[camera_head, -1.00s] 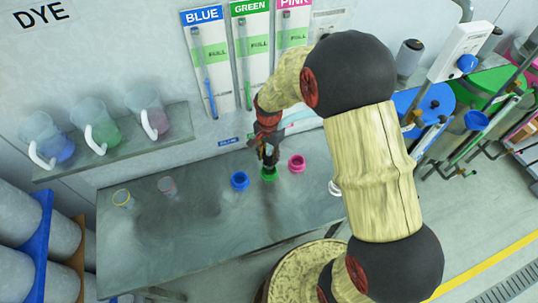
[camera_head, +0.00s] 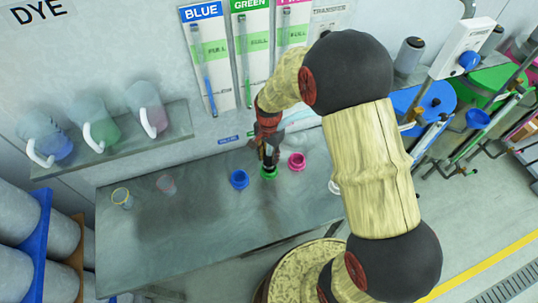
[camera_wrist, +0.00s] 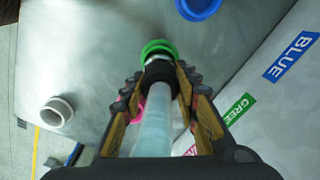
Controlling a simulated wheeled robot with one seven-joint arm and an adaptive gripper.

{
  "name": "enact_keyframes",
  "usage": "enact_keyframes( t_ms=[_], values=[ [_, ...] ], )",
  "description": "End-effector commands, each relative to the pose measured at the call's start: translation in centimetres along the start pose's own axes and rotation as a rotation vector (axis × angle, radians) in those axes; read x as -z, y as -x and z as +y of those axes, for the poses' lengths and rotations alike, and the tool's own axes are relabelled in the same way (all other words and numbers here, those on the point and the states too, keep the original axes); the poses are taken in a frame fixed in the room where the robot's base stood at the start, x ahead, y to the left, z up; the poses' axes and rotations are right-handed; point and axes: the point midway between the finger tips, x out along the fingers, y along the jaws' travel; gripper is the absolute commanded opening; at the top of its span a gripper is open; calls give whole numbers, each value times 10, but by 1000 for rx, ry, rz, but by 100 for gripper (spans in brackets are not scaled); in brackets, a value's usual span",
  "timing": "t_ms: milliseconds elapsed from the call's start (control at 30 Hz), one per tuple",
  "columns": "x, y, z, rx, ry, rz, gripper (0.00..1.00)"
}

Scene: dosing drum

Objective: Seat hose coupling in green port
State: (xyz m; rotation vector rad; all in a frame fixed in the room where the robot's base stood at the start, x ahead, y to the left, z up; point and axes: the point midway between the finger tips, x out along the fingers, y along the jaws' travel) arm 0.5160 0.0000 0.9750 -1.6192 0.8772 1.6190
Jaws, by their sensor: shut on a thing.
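My gripper (camera_head: 268,150) is shut on the hose coupling, low over the bench. In the wrist view my gripper (camera_wrist: 158,78) has its fingers on both sides of the black coupling (camera_wrist: 158,71), with the pale translucent hose (camera_wrist: 153,125) running back between them. The green port (camera_head: 268,174) is directly below the gripper in the head view. In the wrist view the green port's ring (camera_wrist: 157,47) shows just beyond the coupling's end. The coupling looks roughly upright and in line with the port. I cannot tell whether it touches or has entered the port.
A blue port (camera_head: 239,179) and a pink port (camera_head: 297,162) flank the green one closely. Two small cups (camera_head: 122,198) stand at the bench's left. Jugs (camera_head: 100,130) sit on a wall shelf.

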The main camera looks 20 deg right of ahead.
Motion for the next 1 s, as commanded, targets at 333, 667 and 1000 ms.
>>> enact_keyframes(
  t_ms=[333, 667, 1000],
  values=[
    [0, 0, 0, 1, 0, 1, 0],
    [0, -7, 0, 1, 0, 1, 0],
    [0, -18, 0, 0, 0, 0, 0]
  ],
)
